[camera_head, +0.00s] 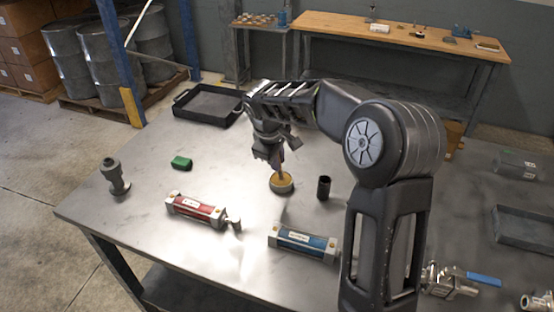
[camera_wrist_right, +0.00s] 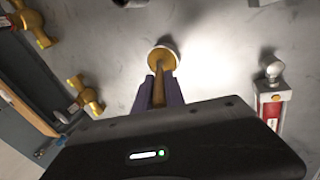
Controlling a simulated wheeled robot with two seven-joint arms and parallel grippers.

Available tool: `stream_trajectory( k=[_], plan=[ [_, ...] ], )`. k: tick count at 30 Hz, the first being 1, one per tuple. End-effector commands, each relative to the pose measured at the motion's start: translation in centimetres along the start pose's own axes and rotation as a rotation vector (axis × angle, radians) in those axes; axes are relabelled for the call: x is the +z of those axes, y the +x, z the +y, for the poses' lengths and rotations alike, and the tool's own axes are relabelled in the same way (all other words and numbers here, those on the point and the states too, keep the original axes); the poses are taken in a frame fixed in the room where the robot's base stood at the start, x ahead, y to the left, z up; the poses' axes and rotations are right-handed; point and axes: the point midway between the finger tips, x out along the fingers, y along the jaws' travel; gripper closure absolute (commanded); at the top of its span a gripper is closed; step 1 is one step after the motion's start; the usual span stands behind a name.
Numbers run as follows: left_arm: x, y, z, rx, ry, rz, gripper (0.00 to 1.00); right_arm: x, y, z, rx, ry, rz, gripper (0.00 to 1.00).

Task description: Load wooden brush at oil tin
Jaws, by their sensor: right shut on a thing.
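The oil tin (camera_head: 281,188) is a small round container with a yellow top, standing on the metal table in the head view. It also shows in the right wrist view (camera_wrist_right: 170,46), just beyond the fingertips. My right gripper (camera_head: 277,163) is above the tin, pointing down. In the right wrist view its purple fingers (camera_wrist_right: 158,90) are shut on the wooden brush (camera_wrist_right: 159,92). The brush's brown handle runs toward the tin, and its far end overlaps the tin's opening. I cannot tell whether it touches the contents. My left gripper is not in view.
A red cylinder (camera_head: 195,208), a blue cylinder (camera_head: 303,243) and a black cup (camera_head: 324,188) stand or lie around the tin. A green block (camera_head: 181,162), grey fitting (camera_head: 115,176) and black tray (camera_head: 205,103) are farther left. A blue-handled valve (camera_head: 448,280) lies at front right.

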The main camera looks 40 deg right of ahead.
Motion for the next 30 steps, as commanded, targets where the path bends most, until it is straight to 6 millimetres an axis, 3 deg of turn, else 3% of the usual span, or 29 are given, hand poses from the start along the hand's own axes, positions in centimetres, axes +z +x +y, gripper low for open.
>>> stream_trajectory(
  k=[24, 30],
  plan=[
    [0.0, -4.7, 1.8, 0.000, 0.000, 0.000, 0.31, -0.4, -6.2, 2.2, 0.000, 0.000, 0.000, 1.00],
    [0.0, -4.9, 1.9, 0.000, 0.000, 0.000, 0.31, -0.4, -6.6, 2.4, 0.000, -0.001, 0.000, 1.00]
  ],
)
